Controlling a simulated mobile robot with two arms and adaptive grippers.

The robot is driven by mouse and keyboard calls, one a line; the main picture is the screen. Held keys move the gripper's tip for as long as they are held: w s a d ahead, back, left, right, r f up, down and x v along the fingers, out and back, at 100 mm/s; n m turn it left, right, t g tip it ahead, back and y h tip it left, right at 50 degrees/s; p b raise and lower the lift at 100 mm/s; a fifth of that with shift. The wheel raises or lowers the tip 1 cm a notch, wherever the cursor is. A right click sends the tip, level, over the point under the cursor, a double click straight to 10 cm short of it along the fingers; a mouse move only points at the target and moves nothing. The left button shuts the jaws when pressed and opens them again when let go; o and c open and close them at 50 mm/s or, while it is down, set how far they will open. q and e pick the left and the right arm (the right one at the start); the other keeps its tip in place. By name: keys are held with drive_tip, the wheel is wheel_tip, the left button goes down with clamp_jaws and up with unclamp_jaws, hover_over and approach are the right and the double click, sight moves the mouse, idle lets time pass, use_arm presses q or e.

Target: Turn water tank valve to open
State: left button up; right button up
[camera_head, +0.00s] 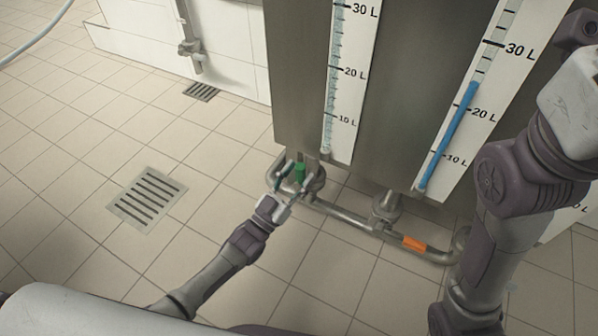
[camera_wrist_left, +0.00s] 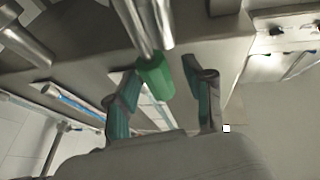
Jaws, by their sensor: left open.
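The steel water tank (camera_head: 290,80) stands at the centre and right in the head view. A green valve handle (camera_head: 299,173) sits low on the pipe under its left part. My left gripper (camera_head: 291,183) is at this green handle, with its fingers around it and open. In the left wrist view the green handle (camera_wrist_left: 155,77) lies between the two open fingers of the left gripper (camera_wrist_left: 162,105), nearer the left finger; I cannot tell whether they touch. An orange handle (camera_head: 414,243) is on the pipe further right. My right arm shows at the right, but its gripper is out of view.
Steel piping (camera_head: 345,215) runs low along the tank's front. Level gauges (camera_head: 352,85) are on the tank face, one with a blue column (camera_head: 447,138). A floor drain (camera_head: 147,198) lies at the left on open tiled floor.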

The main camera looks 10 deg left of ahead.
use_arm(q)
drive_tip(key=v, duration=1.1)
